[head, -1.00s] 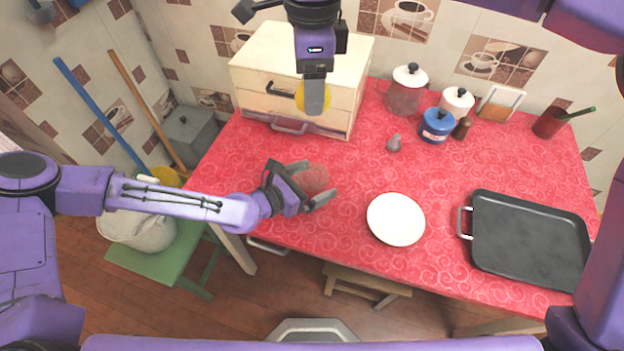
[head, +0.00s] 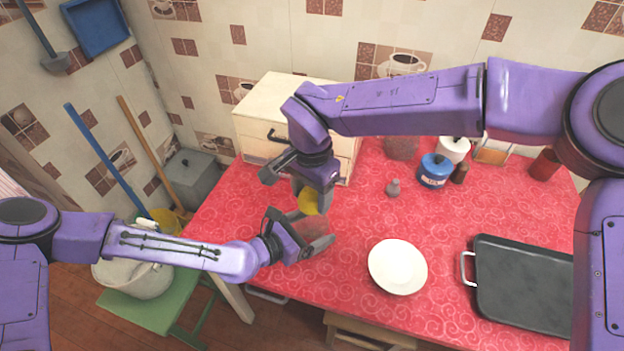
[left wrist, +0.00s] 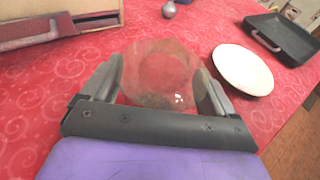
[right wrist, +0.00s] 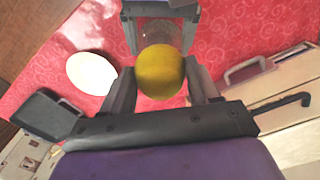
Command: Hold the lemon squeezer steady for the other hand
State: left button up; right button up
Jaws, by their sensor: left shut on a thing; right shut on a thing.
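The lemon squeezer (left wrist: 160,72) is a see-through, round glass piece on the red cloth. My left gripper (head: 302,235) is shut around its sides, with one finger on each side in the left wrist view. In the head view the squeezer (head: 311,229) is partly hidden by the left fingers. My right gripper (head: 310,194) is shut on a yellow lemon (right wrist: 160,73) and holds it close by the squeezer. In the head view the lemon (head: 308,202) appears just above the squeezer; I cannot tell whether they touch.
A white plate (head: 398,267) lies to the right, with a black tray (head: 525,290) beyond it. A cream drawer box (head: 262,120) stands behind the grippers. A small grey shaker (head: 393,188) and a blue jar (head: 435,170) stand at the back. Cloth around the plate is clear.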

jog(key=shift+f, duration=0.65)
jog(key=shift+f, duration=0.4)
jog(key=shift+f, duration=0.15)
jog(key=shift+f, duration=1)
jog(key=shift+r, duration=1.05)
jog(key=shift+f, duration=1.05)
